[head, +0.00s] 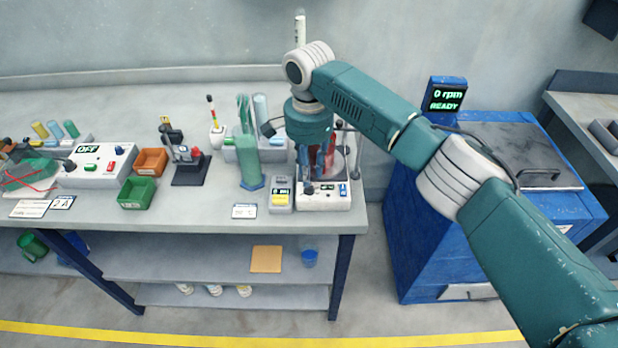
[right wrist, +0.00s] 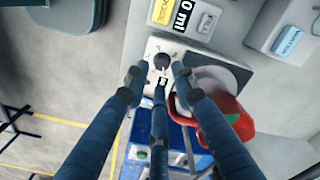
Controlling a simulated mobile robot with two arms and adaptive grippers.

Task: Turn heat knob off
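The white heating unit (head: 325,201) stands at the right end of the bench, with a vessel on it partly hidden by my gripper. In the right wrist view, its dark round heat knob (right wrist: 160,62) has a pale mark and sits on the white front panel (right wrist: 178,52), above a small lit green display (right wrist: 163,81). My right gripper (right wrist: 157,70) is open, with one fingertip on either side of the knob. Small gaps seem to show; contact cannot be told. My right gripper also shows in the head view (head: 318,160), pointing down over the unit. My left gripper is out of view.
A grey device with a yellow label (head: 280,199) stands close left of the unit. A green cylinder (head: 249,160) and a sign (head: 244,211) are near it. A blue cabinet (head: 425,240) with a "0 rpm READY" screen (head: 446,98) stands right of the bench.

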